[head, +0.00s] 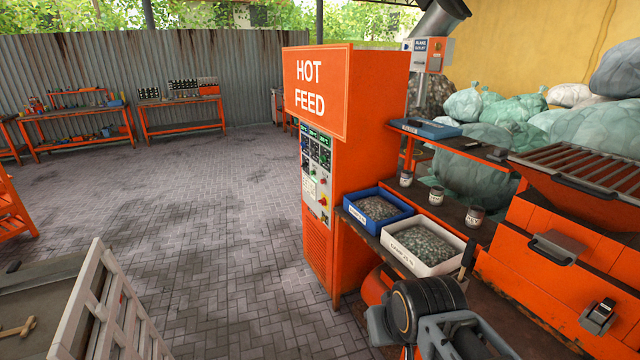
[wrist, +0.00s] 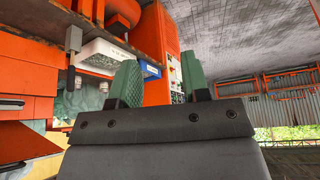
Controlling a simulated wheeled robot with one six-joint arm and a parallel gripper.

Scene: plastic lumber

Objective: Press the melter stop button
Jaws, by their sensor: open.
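The orange HOT FEED cabinet (head: 375,130) stands in the middle of the head view. Its grey control panel (head: 316,170) faces left and carries small displays, rows of knobs, a red button (head: 323,182) and a yellow piece below it. Which control is the melter stop button is too small to read.
A blue tray (head: 405,222) and a white tray (head: 400,258) of pale bits sit on the bench right of the cabinet, with several jars behind. An orange grill-topped unit (head: 560,225) stands at right. A slatted rack (head: 105,310) is at left. The paved floor (head: 225,230) between is clear.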

